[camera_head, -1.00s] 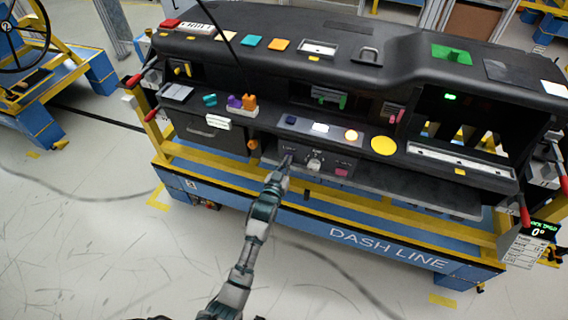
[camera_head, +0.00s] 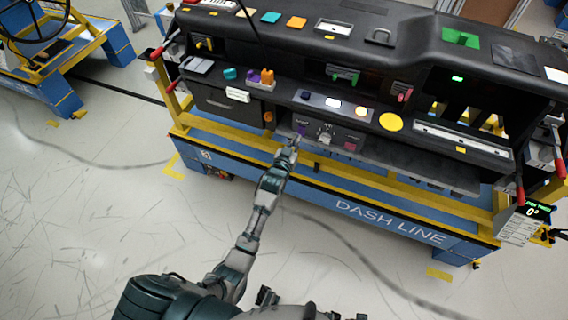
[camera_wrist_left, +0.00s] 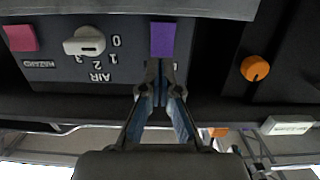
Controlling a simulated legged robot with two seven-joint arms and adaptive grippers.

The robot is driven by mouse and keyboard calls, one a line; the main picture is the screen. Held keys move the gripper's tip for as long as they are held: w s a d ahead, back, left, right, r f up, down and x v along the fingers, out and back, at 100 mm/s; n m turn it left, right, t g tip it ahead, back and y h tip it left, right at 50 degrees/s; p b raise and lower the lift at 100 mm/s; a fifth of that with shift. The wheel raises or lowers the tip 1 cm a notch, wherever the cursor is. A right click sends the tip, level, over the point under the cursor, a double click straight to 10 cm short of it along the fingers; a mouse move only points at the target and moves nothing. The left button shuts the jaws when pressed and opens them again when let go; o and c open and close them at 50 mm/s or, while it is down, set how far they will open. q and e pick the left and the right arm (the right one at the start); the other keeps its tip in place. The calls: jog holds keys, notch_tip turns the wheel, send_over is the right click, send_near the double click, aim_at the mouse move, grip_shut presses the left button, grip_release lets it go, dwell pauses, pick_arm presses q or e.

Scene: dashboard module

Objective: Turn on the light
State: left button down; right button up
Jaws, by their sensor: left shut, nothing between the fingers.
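A dark control panel (camera_head: 326,139) in the lower middle of the dashboard carries a purple square button (camera_head: 300,130), a grey rotary knob and a pink square button. In the left wrist view the purple button (camera_wrist_left: 162,40) is upright and flat, with the knob (camera_wrist_left: 84,42), marked AIR, to its left. My left gripper (camera_head: 293,141) is shut and empty, its fingertips just below the purple button. In the left wrist view the shut fingertips (camera_wrist_left: 161,78) are right at the button's near edge; I cannot tell whether they touch it. Any label by the button is hidden or unreadable.
A pink button (camera_wrist_left: 20,38) marked HAZARD is at the left of the wrist view, and an orange knob (camera_wrist_left: 255,68) is at the right. Above the panel are a white lit square (camera_head: 332,102), a round pale light (camera_head: 361,112) and a yellow disc (camera_head: 391,122). A yellow rail (camera_head: 380,186) runs below.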

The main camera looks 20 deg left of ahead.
pick_arm(q)
jog(key=s+p, duration=0.1)
jog(key=s, duration=0.8)
jog(key=shift+s+a+r, duration=0.2)
jog(key=shift+s+r, duration=0.1)
jog(key=shift+s, duration=0.05)
pick_arm(e)
jog(key=f, duration=0.1)
jog(key=s+f, duration=0.1)
jog(key=f, duration=0.1)
jog(key=shift+s+f, duration=0.25)
jog(key=shift+s, duration=0.05)
jog(key=shift+d, duration=0.15)
